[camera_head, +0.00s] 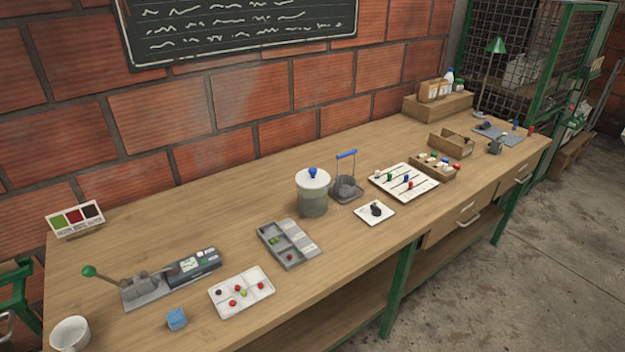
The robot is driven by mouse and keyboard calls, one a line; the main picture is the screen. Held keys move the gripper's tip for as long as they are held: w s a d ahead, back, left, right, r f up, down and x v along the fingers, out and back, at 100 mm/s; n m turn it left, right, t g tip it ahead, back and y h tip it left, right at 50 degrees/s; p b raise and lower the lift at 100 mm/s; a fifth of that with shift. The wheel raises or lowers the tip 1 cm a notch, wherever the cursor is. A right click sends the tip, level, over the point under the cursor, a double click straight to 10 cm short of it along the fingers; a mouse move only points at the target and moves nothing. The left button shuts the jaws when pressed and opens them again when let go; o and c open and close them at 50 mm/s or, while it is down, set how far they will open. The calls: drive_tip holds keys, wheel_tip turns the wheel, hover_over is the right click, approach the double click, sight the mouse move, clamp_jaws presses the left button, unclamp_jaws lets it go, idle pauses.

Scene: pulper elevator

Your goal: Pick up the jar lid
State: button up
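The jar lid (313,179) is a pale, round disc with a blue knob (312,171) on top. It sits on the mouth of a greenish see-through jar (313,204), which stands upright near the middle of the wooden workbench. The lid looks level and covers the jar's top. What the jar holds is not clear. My gripper is not in view, and nothing of my arm shows near the lid.
A metal holder with a blue handle (346,155) stands close right of the jar. A grey divided tray (288,244) lies in front left. A white plate (374,213) with a dark object and a white board (404,182) lie to the right. The bench (190,230) behind left is clear.

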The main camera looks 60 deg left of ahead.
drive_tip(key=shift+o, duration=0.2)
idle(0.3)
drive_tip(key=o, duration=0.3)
